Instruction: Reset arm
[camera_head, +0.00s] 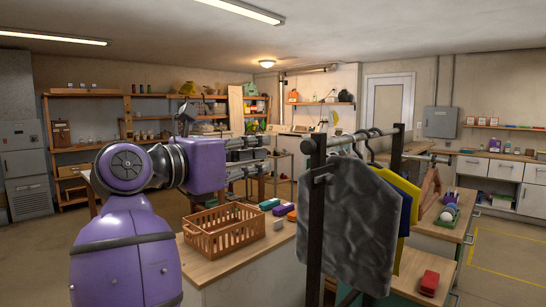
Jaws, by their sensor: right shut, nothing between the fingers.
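A purple arm of mine stands at the left, its rounded upper part at the lower left and a boxy link level with the shelves. A dark, narrow end that I take for my right gripper (186,112) shows just above and behind this link. It is shut and empty, small in the picture and partly hidden by the link. It is apart from the things on the counter. I see no second gripper.
An orange basket (226,242) sits on a counter at lower center, with small coloured items beside it. A clothes rack (316,200) with a grey cloth (352,225) stands at center right. A red object (429,283) lies on a worktop. The left floor is open.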

